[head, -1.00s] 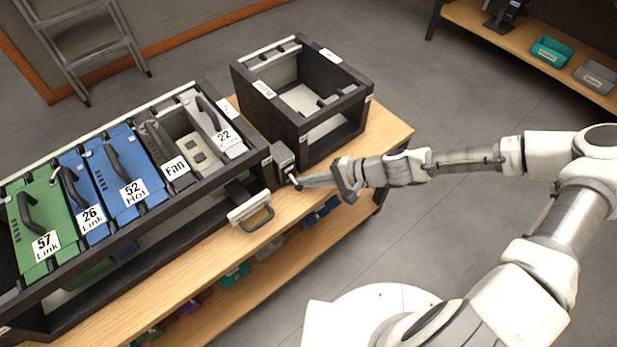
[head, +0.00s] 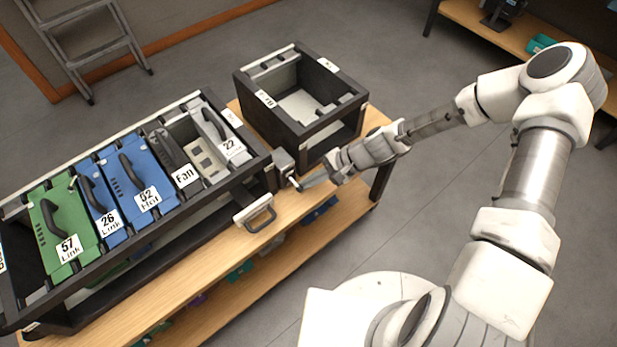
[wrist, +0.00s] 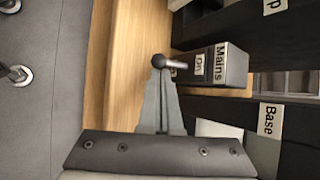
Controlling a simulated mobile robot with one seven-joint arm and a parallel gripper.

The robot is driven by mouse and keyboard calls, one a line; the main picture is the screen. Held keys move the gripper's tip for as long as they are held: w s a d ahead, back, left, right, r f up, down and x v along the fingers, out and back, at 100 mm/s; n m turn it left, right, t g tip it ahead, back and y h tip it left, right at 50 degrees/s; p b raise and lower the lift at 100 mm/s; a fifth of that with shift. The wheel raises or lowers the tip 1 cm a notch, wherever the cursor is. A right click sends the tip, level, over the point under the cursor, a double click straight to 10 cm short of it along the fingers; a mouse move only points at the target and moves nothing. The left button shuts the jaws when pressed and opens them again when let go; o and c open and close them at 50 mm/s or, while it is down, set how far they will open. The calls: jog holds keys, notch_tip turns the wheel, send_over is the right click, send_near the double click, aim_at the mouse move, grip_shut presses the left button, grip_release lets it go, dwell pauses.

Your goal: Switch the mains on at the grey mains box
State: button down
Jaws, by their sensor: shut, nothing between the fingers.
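The small grey mains box (head: 283,160) sits on the wooden bench, at the right end of the long black rack. In the wrist view the mains box (wrist: 232,66) shows a "Mains" label and an "On" label. A short lever with a round dark knob (wrist: 159,61) sticks out of its side near "On". My gripper (head: 300,186) is shut and empty. In the wrist view its fingertips (wrist: 159,72) are right at the knob; I cannot tell whether they touch it.
The black rack (head: 262,160) holds modules: green "57 Link" (head: 62,222), blue "26 Link" (head: 99,205), blue "52 Hot" (head: 139,178), "Fan" (head: 172,158) and grey "22" (head: 217,130). A black open crate (head: 345,112) stands just behind the box. A pull handle (head: 258,215) juts out in front.

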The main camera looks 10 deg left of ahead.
aim_at(296, 186)
jog(key=shift+a+r+m+g+h+p, duration=0.15)
jog(key=shift+r+m+g+h+p, duration=0.2)
jog(key=shift+g+h+p, duration=0.35)
jog(key=shift+a+r+m+g+h+p, duration=0.1)
jog(key=shift+r+m+g+h+p, duration=0.25)
jog(key=shift+h+p, duration=0.5)
jog(key=shift+r, duration=0.4)
dwell(0.5)
jog(key=shift+w+a+r+p, duration=0.1)
jog(key=shift+r+p, duration=0.45)
jog(key=shift+p, duration=0.1)
jog(key=shift+r, duration=0.15)
jog(key=shift+r, duration=0.1)
jog(key=p+v, duration=0.5)
jog(key=v, duration=0.5)
jog(key=shift+w, duration=0.45)
